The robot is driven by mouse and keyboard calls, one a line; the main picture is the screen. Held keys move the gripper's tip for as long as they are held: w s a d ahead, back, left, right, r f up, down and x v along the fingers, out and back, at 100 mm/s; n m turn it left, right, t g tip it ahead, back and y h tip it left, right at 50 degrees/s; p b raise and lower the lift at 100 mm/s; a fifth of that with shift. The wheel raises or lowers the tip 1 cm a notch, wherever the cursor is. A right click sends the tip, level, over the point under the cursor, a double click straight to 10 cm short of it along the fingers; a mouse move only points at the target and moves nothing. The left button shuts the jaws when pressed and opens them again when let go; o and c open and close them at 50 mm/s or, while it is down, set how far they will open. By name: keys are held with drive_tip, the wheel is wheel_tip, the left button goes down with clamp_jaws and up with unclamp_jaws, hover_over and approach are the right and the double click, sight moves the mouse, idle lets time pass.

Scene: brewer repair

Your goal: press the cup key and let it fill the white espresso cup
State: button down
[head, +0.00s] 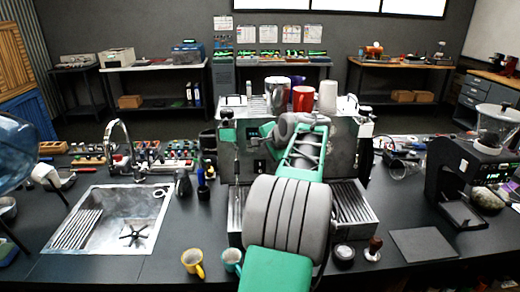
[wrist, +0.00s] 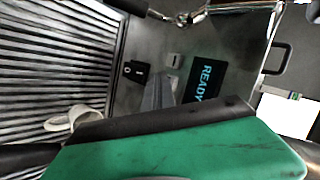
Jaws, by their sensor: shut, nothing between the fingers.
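The espresso machine (head: 345,150) stands at the centre of the counter, its front largely hidden by my arm in the head view. In the wrist view its panel carries a lit READY display (wrist: 205,80), a dark rocker switch (wrist: 133,72) and small pale keys (wrist: 174,60). Which key is the cup key is too small to tell. My gripper (wrist: 157,94) is shut and empty, its grey tip close to the pale keys; contact cannot be told. A white cup (wrist: 72,122), partly hidden by my gripper's body, is at the slatted drip grate (wrist: 50,60).
A yellow mug (head: 192,262) and a teal mug (head: 232,260) stand at the counter's front edge. A tamper (head: 374,247) is right of the machine. A sink (head: 110,225) lies left and a grinder (head: 475,165) right. Cups stand on the machine's top.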

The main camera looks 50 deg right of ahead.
drive_tip(key=shift+s+a+b, duration=0.35)
drive_tip(key=shift+s+a, duration=0.25)
drive_tip(key=shift+a, duration=0.1)
drive_tip(key=s+a+b, duration=0.1)
drive_tip(key=a, duration=0.1)
drive_tip(key=s+a+b, duration=0.1)
drive_tip(key=s, duration=0.1)
drive_tip(key=shift+s+a, duration=0.15)
drive_tip(key=shift+a, duration=0.2)
idle(0.6)
